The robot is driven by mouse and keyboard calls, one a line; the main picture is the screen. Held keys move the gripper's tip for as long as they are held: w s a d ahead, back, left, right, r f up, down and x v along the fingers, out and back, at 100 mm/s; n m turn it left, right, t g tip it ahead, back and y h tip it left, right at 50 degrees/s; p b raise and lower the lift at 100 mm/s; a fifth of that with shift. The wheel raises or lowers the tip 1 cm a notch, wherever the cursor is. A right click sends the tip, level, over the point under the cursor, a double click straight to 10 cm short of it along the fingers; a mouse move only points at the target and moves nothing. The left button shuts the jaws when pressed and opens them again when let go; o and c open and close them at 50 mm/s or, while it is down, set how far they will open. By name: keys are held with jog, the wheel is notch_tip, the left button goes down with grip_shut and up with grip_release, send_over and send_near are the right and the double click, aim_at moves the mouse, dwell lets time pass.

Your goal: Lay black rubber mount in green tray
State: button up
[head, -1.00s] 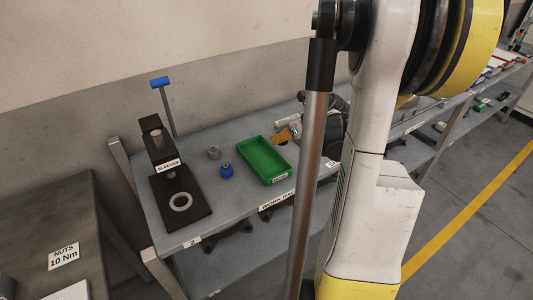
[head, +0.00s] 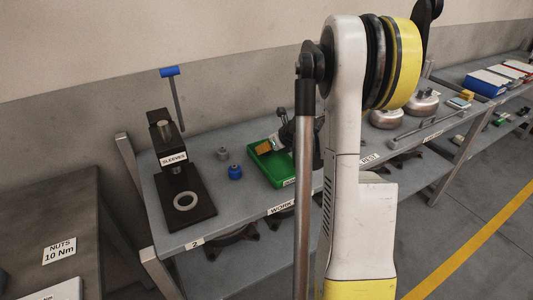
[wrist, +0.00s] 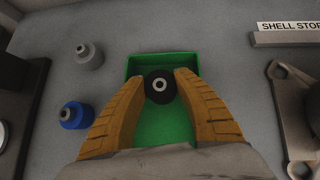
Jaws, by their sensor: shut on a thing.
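The black rubber mount (wrist: 160,86) is a round black piece with a pale ring and dark hole at its centre. My gripper (wrist: 160,84) is shut on it, with an orange-brown finger on each side. In the wrist view the mount lies over the far part of the green tray (wrist: 163,134); whether it touches the tray floor I cannot tell. In the head view my gripper (head: 264,147) is over the green tray (head: 262,170), and my arm hides the tray's right part. The mount cannot be made out there.
A blue fitting (head: 235,172) and a grey fitting (head: 223,154) stand left of the tray. A black press (head: 178,180) labelled SLEEVES with a blue-handled lever stands further left. Metal shells (head: 386,118) stand on the bench to the right. Bare bench lies in front of the blue fitting.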

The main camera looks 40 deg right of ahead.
jog(key=shift+f, duration=0.35)
jog(key=shift+f, duration=0.1)
jog(key=shift+f, duration=0.15)
jog(key=o, duration=0.9)
jog(key=shift+o, duration=0.2)
